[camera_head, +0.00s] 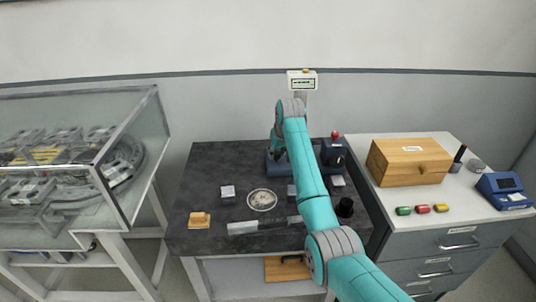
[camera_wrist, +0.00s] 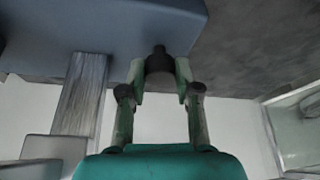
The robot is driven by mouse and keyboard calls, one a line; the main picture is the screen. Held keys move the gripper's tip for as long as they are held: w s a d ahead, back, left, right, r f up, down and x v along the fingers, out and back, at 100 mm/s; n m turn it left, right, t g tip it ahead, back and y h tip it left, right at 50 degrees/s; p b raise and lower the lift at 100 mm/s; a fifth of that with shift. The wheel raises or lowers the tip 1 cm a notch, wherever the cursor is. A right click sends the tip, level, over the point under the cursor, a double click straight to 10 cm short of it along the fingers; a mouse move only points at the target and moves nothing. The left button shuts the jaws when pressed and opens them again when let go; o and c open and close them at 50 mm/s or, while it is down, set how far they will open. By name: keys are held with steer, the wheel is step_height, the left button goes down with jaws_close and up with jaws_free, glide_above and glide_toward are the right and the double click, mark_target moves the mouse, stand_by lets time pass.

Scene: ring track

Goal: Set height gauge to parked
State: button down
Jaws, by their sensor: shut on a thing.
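The height gauge appears to be the upright with a white readout box (camera_head: 302,83) at the back of the dark bench, with a blue base (camera_head: 275,167) mostly hidden behind my arm. The wrist view is upside down. It shows a blue-grey base (camera_wrist: 100,30), a metal column (camera_wrist: 80,95) and a grey block (camera_wrist: 55,150) on that column. My gripper (camera_wrist: 161,75) is shut on a dark round knob (camera_wrist: 160,64) beside the blue-grey base. The fingertips lie on either side of the knob. My arm hides most of the gripper in the head view.
The dark bench (camera_head: 205,170) carries a round plate (camera_head: 262,200), steel bar (camera_head: 262,227), small block (camera_head: 228,192), wooden block (camera_head: 199,220), black cup (camera_head: 345,207) and red-knobbed device (camera_head: 335,152). A glass case (camera_head: 60,170) stands left; a wooden box (camera_head: 409,165) sits on the right cabinet.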

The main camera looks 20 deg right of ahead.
steer(key=shift+d, duration=0.35)
steer(key=c, duration=0.8)
jaws_free()
steer(key=shift+s+d, duration=0.1)
steer(key=shift+d, duration=0.05)
steer(key=shift+s+a+r, duration=0.1)
steer(key=shift+a+r, duration=0.1)
steer(key=shift+r, duration=0.15)
steer(key=v, duration=1.1)
steer(key=shift+r, duration=0.15)
steer(key=shift+s, duration=0.1)
